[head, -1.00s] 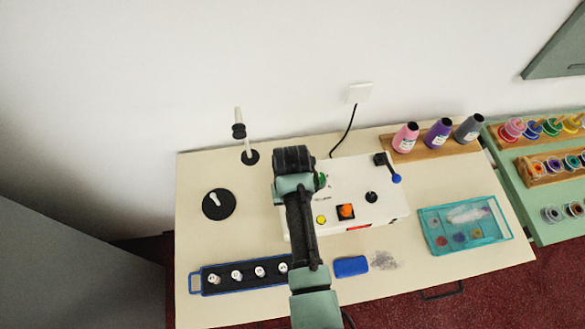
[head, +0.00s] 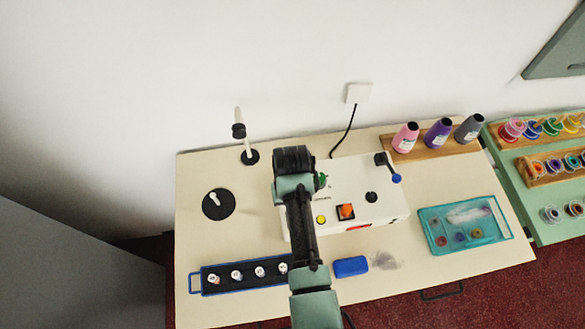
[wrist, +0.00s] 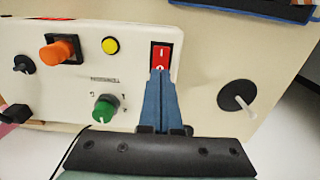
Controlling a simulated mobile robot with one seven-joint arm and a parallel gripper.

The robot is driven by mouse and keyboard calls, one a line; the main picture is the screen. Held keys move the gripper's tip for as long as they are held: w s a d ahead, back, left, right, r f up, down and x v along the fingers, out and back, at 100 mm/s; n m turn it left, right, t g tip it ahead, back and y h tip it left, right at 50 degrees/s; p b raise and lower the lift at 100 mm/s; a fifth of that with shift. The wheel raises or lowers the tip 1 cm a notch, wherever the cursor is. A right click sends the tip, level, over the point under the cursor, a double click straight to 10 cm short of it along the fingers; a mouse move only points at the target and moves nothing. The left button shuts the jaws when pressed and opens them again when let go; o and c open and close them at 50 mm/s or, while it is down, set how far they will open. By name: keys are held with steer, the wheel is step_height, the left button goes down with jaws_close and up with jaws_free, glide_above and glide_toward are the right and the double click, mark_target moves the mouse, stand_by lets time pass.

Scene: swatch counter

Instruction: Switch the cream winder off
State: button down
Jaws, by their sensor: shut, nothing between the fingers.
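The cream winder (head: 385,212) is a pale box on the table, with its control panel facing up. In the wrist view its panel (wrist: 135,60) shows a red rocker switch (wrist: 161,56) with white marks, in a dark frame. My gripper (wrist: 161,75) is shut and empty. Its blue fingertips overlap the near edge of the rocker in the wrist view; I cannot tell whether they touch it. Which side of the rocker is pressed is not clear. In the head view my arm hides the switch and the fingertips.
Around the switch are a yellow button (wrist: 110,46), an orange knob (wrist: 60,50) and a green dial (wrist: 104,108). A blue-handled crank (head: 395,178) stands at the winder's right. A spool tray (head: 207,291), a blue block (head: 351,266) and a teal box (head: 428,246) lie nearby.

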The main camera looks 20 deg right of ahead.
steer(key=shift+f+b, duration=0.65)
steer(key=shift+f, duration=0.25)
stand_by(0.3)
step_height(320, 180, up, 7)
steer(key=p, duration=0.7)
steer(key=shift+r, duration=0.1)
stand_by(0.4)
